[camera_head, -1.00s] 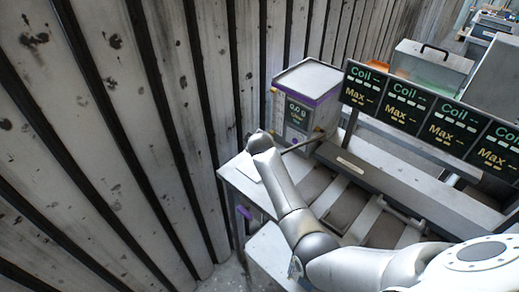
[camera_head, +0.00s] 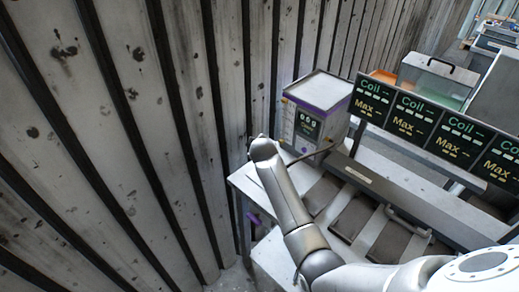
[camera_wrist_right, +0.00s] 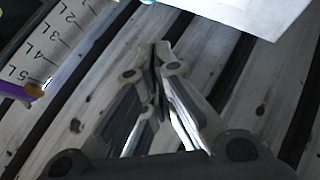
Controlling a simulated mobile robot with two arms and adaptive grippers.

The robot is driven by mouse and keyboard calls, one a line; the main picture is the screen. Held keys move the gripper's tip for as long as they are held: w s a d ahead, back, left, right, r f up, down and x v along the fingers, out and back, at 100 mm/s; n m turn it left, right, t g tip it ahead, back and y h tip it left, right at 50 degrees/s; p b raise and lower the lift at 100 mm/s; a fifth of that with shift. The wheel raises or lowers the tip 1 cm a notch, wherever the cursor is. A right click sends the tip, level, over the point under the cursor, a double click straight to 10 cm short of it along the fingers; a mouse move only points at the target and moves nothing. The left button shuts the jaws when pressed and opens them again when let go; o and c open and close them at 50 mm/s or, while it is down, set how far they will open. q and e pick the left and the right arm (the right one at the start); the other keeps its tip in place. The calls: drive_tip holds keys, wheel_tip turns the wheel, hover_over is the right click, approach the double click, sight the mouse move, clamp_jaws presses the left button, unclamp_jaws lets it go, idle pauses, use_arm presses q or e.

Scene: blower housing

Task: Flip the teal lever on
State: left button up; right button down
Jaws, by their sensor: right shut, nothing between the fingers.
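I cannot make out the teal lever for certain in either view. A small blue-teal spot (camera_wrist_right: 146,2) shows at the top edge of the right wrist view, too cut off to name. My right gripper (camera_wrist_right: 155,48) is shut and empty in the right wrist view, its fingertips together in front of wooden planks. In the head view my right arm reaches from the lower right to the left end of the bench, beside a grey box (camera_head: 318,92) with a purple band and a dark display (camera_head: 308,124). The gripper's fingertips are hard to make out there. My left gripper is out of view.
A marked litre scale (camera_wrist_right: 48,52) stands at the left of the right wrist view, and a white panel (camera_wrist_right: 250,12) at the top right. A plank wall (camera_head: 120,130) runs along the left. Dark "Coil / Max" panels (camera_head: 410,112) stand behind the bench (camera_head: 245,183).

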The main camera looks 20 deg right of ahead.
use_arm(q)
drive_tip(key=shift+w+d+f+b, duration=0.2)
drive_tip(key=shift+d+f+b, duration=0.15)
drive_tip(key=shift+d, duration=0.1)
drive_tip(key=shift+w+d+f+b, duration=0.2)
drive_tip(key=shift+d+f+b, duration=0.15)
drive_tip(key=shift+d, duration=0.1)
use_arm(e)
drive_tip(key=v, duration=0.6)
drive_tip(key=shift+s, duration=0.25)
